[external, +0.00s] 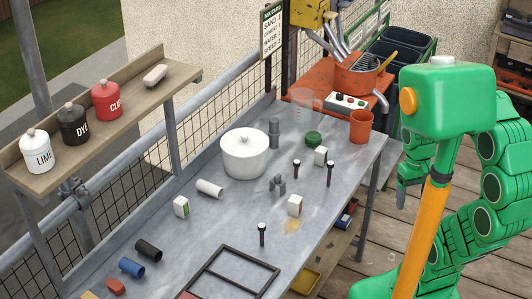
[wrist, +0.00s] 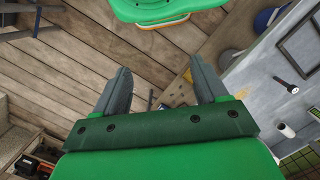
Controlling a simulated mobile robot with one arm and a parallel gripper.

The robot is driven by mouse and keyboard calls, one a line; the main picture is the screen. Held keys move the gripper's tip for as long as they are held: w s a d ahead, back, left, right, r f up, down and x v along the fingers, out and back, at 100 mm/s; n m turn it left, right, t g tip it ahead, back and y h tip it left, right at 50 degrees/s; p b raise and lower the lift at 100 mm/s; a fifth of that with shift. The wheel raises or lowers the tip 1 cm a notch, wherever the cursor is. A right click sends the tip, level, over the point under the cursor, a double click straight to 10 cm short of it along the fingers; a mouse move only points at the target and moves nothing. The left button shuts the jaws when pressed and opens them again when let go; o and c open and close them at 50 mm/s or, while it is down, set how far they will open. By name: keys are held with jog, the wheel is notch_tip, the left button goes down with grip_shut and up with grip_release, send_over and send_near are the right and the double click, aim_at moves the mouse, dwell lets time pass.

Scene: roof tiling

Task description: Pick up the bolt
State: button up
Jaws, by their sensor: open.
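Three dark bolts with light heads stand on the grey worktable (external: 235,205) in the external view: one near the frame (external: 262,235), one in the middle (external: 296,169) and one to the right (external: 329,174). A dark bolt with a light head also shows in the wrist view (wrist: 286,78), on the table at the right. My gripper (wrist: 160,78) is open, with nothing between its fingers. In the external view my gripper (external: 401,194) is off the table's right side, apart from all the bolts.
A dark rectangular frame (external: 228,273) lies at the near end. A shelf with labelled jars (external: 107,101) overhangs the left side.

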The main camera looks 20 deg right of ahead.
jog(key=shift+c, duration=1.4)
jog(key=shift+r, duration=0.1)
